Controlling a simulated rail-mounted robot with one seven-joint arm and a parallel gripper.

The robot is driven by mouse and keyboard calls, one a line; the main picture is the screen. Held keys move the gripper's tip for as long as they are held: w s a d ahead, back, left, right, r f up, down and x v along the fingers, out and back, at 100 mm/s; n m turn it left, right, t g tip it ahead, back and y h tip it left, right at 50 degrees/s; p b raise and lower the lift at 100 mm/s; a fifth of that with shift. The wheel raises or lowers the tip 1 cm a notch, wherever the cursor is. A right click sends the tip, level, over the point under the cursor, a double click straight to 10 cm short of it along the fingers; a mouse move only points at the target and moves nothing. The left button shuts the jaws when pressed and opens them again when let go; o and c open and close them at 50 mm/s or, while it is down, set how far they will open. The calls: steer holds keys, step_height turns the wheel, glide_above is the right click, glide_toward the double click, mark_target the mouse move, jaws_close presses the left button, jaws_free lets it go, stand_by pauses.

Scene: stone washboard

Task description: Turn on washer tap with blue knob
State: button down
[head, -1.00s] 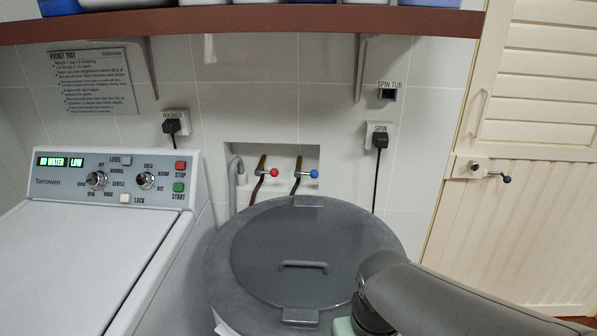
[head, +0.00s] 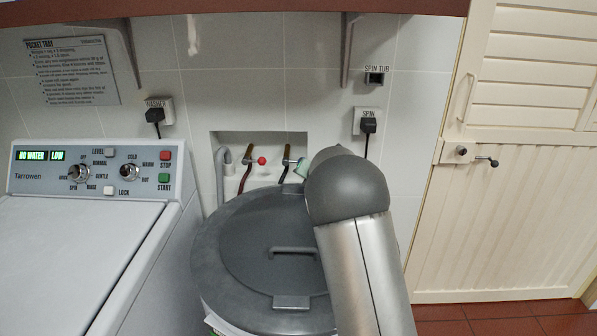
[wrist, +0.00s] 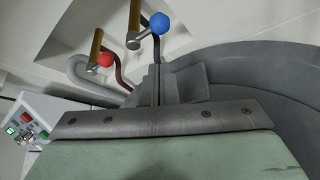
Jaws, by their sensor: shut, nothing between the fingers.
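In the wrist view the blue knob (wrist: 159,23) sits on a brass-coloured tap at top centre. The red knob (wrist: 105,60) is on a second tap to its left and lower; it also shows in the head view (head: 262,161) in the wall recess. My gripper (wrist: 158,88) is shut and empty, below the blue knob in the wrist view and apart from it in the picture. In the head view my arm reaches up to the right side of the recess and hides the blue knob and most of the gripper.
A grey round spin tub lid (head: 225,235) with a handle lies below the taps. The white washer (head: 80,245) stands left; its display reads "NO WATER LOW". A brown shelf (head: 230,10) overhangs above. A cream door (head: 520,230) is at right.

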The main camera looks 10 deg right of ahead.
mark_target(294, 162)
steer(key=p+x, duration=0.3)
steer(key=x, duration=0.7)
steer(key=shift+r+p, duration=0.1)
steer(key=shift+p, duration=0.25)
